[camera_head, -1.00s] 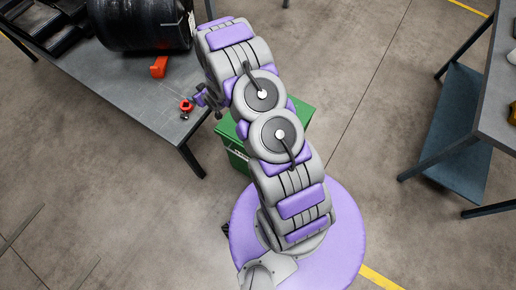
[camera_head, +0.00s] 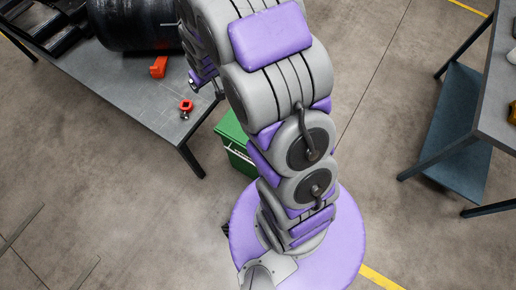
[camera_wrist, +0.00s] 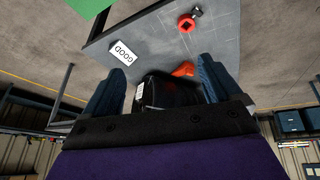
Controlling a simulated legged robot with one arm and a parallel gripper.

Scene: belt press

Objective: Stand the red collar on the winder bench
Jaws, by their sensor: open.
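The red collar (camera_head: 186,105) sits on the grey bench (camera_head: 118,92) near its right front corner, with a small metal fitting at its edge. In the wrist view the collar (camera_wrist: 187,23) shows a dark opening, beyond the fingers near the top. I cannot tell whether it stands or lies flat. My gripper (camera_head: 206,88) is over the bench's right edge, apart from the collar and above it in the head picture. In the wrist view its two blue fingers (camera_wrist: 163,66) are spread with nothing held between them.
A black roller (camera_head: 135,25) and an orange-red block (camera_head: 159,67) are on the bench behind the collar. Another table (camera_head: 496,105) stands at the right.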

